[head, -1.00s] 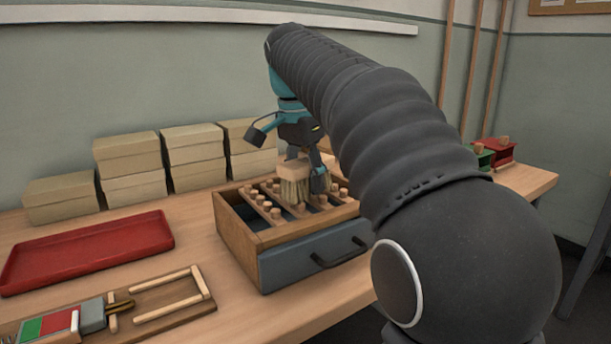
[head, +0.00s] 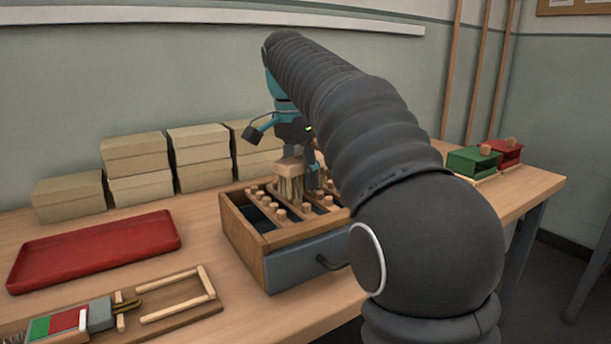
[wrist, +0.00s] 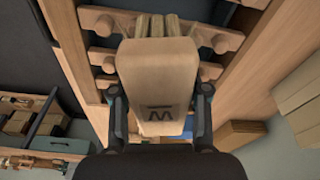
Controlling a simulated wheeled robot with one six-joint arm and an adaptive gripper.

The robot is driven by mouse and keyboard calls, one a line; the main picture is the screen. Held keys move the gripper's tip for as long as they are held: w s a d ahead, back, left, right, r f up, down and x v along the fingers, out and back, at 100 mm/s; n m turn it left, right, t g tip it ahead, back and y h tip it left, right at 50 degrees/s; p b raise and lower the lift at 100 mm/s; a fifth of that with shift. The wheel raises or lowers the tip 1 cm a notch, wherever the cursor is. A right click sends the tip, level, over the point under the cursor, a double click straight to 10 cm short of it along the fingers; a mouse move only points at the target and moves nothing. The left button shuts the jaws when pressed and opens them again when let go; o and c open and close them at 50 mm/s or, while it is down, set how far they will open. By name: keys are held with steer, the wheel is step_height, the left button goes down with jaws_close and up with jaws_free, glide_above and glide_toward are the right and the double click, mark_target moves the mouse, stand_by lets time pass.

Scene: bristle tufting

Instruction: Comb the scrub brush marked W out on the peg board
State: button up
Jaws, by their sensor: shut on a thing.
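The scrub brush (head: 290,167) has a pale wooden block with tan bristles pointing down. In the wrist view the block (wrist: 157,75) shows a dark W near my gripper. My gripper (head: 301,178) is shut on the block, one finger at each side; its fingers also show in the wrist view (wrist: 160,112). The peg board (head: 329,203) has rows of round wooden pegs on slats, set in a wooden box. The bristles hang down among the pegs; whether they touch the pegs I cannot tell.
The box has a grey drawer front (head: 300,263) with a dark handle. A red tray (head: 95,250) lies at left, with a wooden rack (head: 175,305) in front. Cardboard boxes (head: 135,165) stand along the wall. A green holder (head: 472,160) and a red one (head: 506,151) stand at right.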

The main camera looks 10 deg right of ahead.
steer(key=w, duration=0.2)
steer(key=w+a, duration=0.1)
steer(key=w, duration=0.1)
steer(key=shift+a+f, duration=0.15)
stand_by(0.4)
steer(key=shift+s, duration=0.15)
steer(key=shift+s+d+r, duration=0.1)
steer(key=shift+s+d, duration=0.1)
steer(key=shift+s, duration=0.45)
steer(key=shift+s+d+r, duration=0.1)
steer(key=shift+s+d, duration=0.15)
steer(key=shift+s, duration=0.4)
steer(key=shift+s+d, duration=0.2)
steer(key=shift+s, duration=0.45)
steer(key=w, duration=0.1)
steer(key=w+a, duration=0.1)
steer(key=w, duration=0.2)
steer(key=shift+a+f, duration=0.15)
steer(key=shift+f, duration=0.1)
stand_by(0.4)
